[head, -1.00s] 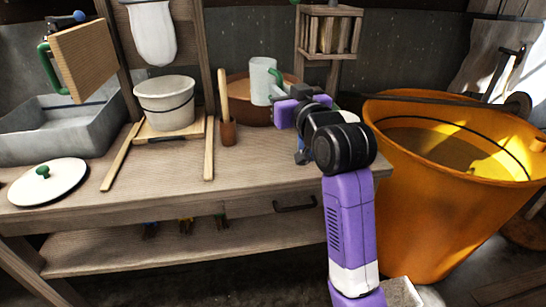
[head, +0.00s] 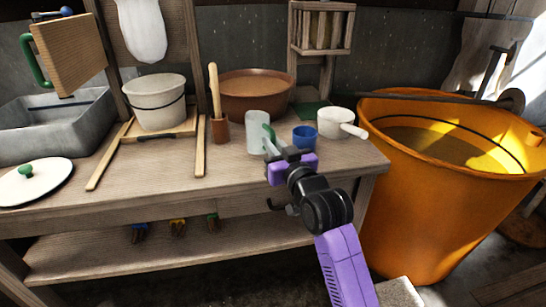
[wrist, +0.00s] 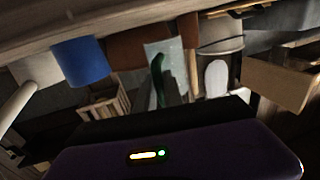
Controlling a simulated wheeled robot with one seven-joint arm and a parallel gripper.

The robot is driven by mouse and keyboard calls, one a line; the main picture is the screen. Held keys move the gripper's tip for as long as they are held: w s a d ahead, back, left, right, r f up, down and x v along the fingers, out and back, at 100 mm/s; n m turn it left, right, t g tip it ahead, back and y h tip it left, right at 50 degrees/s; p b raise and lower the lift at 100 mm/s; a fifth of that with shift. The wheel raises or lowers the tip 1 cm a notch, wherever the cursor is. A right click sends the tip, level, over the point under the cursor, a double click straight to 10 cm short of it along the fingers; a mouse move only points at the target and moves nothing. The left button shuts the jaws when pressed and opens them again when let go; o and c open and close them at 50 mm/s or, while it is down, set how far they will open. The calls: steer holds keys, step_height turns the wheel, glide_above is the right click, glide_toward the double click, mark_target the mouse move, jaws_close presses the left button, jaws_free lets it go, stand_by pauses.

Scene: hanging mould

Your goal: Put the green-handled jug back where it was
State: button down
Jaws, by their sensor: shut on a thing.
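The green-handled jug (head: 257,132) is pale grey-white and stands upright at the front part of the wooden bench, left of a blue cup. My gripper (head: 272,152) is shut on its green handle from the right front side. In the wrist view the jug (wrist: 158,60) appears upside down with its green handle toward my gripper (wrist: 172,95). Whether the jug's base touches the bench is hard to tell. A green mat (head: 312,109) lies at the back right of the bench, partly hidden by the cups in front.
A blue cup (head: 304,138) and a white saucepan (head: 335,123) stand right of the jug. Behind is a brown basin (head: 255,97); a wooden tool stands in a brown holder (head: 220,130) to the left. An orange tub (head: 430,210) stands beside the bench's right end.

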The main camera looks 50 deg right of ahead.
steer(key=shift+f+b, duration=0.3)
steer(key=shift+f, duration=1.25)
steer(key=shift+f, duration=0.15)
steer(key=c, duration=1.5)
jaws_free()
steer(key=shift+o, duration=0.2)
